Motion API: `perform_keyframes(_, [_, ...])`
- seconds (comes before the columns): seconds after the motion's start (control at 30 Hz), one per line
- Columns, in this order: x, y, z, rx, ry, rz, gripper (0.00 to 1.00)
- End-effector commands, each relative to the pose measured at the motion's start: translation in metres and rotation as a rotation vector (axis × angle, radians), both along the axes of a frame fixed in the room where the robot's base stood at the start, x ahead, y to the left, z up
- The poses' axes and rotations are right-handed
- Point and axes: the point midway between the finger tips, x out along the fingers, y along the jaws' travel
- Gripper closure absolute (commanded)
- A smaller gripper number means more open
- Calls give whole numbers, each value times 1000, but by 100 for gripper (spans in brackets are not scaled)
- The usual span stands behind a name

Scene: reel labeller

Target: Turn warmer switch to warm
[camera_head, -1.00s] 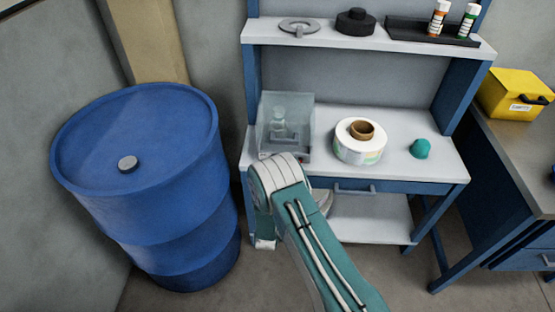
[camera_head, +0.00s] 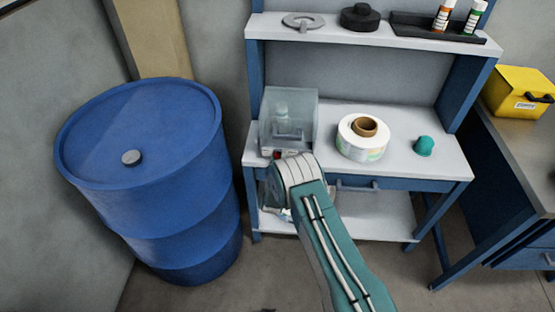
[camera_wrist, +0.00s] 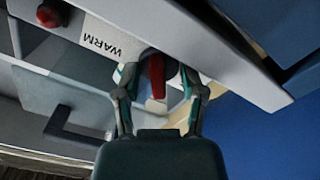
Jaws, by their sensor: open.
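The warmer (camera_head: 289,120) is a clear-covered box at the left of the bench top in the head view, with a jar-like item inside. A small red spot shows at its front lower edge beside my wrist. My gripper (camera_wrist: 159,78) is open, with one finger on each side of the red lever. Whether either finger touches it I cannot tell. In the head view my arm hides most of the gripper.
A red button (camera_wrist: 50,14) is on the same panel. A large blue drum (camera_head: 150,180) stands left of the bench. A white label reel (camera_head: 364,137) and a teal object (camera_head: 424,146) sit right of the warmer. A drawer handle (camera_head: 357,185) is below.

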Motion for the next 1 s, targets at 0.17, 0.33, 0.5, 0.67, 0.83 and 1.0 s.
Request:
perform_keyframes(0.17, [0, 0, 0, 0, 0, 0, 87])
perform_keyframes(0.33, [0, 1, 0, 0, 1, 1, 100])
perform_keyframes(0.5, [0, 1, -1, 4, 1, 2, 100])
perform_keyframes(0.67, [0, 2, -1, 36, 0, 2, 100])
perform_keyframes(0.83, [-1, 2, -2, 122, -2, 3, 100])
perform_keyframes(1.0, [-1, 3, -2, 256, -5, 3, 100])
